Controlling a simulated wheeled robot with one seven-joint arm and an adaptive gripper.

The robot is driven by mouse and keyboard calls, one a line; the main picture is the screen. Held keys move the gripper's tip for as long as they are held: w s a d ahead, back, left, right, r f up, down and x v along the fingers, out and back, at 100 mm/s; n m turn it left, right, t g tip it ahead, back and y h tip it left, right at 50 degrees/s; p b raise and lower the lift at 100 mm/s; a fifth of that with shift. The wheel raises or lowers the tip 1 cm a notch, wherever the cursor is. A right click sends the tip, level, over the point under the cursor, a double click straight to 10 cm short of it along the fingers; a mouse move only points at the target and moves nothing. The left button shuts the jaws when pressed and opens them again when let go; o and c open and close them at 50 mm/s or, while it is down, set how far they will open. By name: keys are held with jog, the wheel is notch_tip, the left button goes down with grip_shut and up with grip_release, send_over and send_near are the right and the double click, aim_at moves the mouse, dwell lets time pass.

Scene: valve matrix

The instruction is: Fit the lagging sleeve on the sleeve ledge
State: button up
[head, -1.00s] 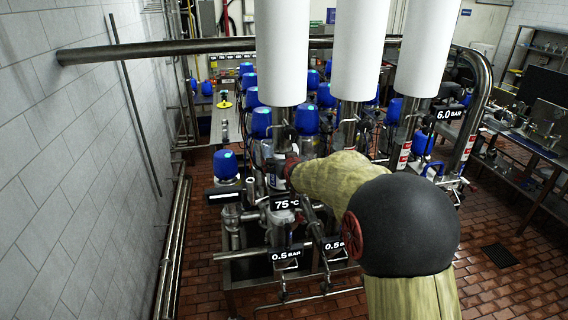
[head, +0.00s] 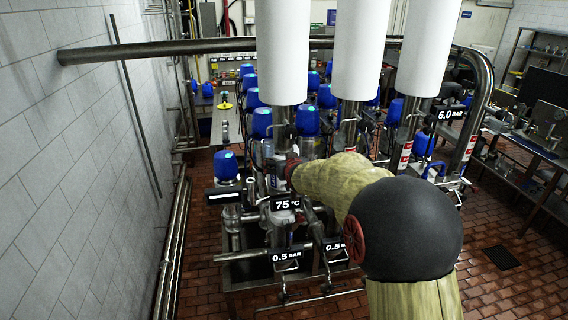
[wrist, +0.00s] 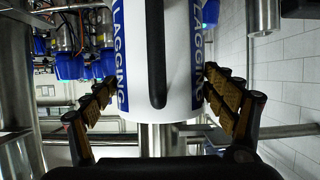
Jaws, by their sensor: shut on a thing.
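The lagging sleeve (wrist: 184,70) is a white cylinder with blue LAGGING bands and a dark upright bar down its near face. It fills the middle of the wrist view. My gripper (wrist: 164,82) has its ridged finger pads on both sides of it and is shut on it. A bare steel pipe (wrist: 158,140) shows directly below the sleeve's lower edge; I cannot tell whether it runs inside the sleeve. In the head view my arm reaches in among the valves and the gripper is mostly hidden. I cannot make out the sleeve ledge.
Three thick white columns (head: 282,50) hang in front of the valve rows. Blue-capped valves (head: 226,164) and steel pipes crowd around my wrist. A 75 °C sign (head: 285,204) stands close below it. A tiled wall (head: 70,190) is at left; open brick floor (head: 510,285) is at right.

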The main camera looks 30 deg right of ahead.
jog(key=o, duration=1.2)
jog(key=v, duration=1.2)
jog(key=shift+f, duration=0.1)
